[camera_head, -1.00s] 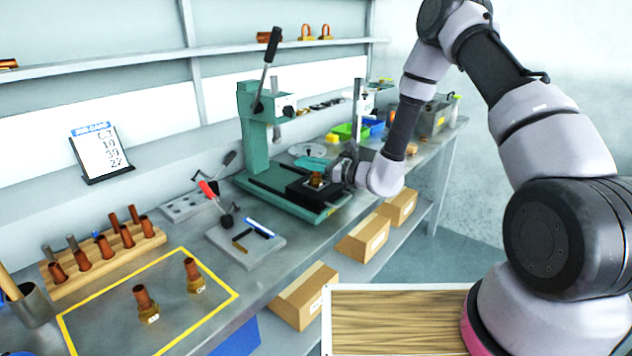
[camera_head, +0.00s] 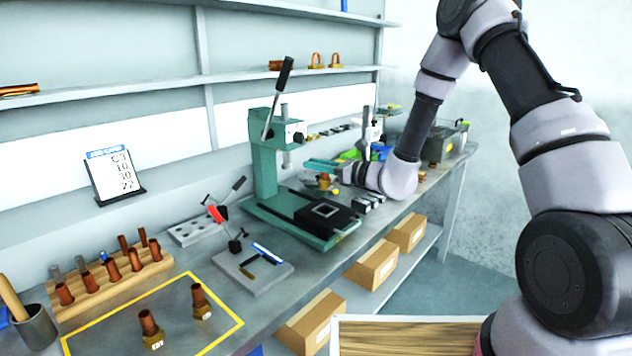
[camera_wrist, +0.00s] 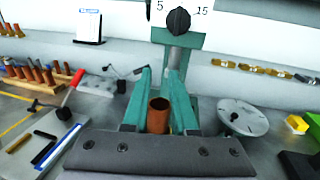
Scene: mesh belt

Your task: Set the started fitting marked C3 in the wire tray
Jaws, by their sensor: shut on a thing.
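My gripper (camera_head: 328,179) is shut on a copper-and-brass fitting (camera_head: 333,189), held in the air beside the green press. In the wrist view the fitting's open copper tube (camera_wrist: 158,115) stands between the two teal fingers. Its tag is hidden, so I cannot read a C3 mark on it. Two more tagged fittings, one at the front (camera_head: 151,330) and one farther back (camera_head: 200,300), stand inside the yellow outline; their tags are too small to read. I cannot pick out the wire tray for certain; a grey container (camera_head: 440,147) stands at the bench's far end.
The green press (camera_head: 265,165) has an empty square socket in its black block (camera_head: 325,211). Several small grey blocks (camera_head: 363,203) lie right of it. A blue bin (camera_head: 381,153) is behind my gripper.

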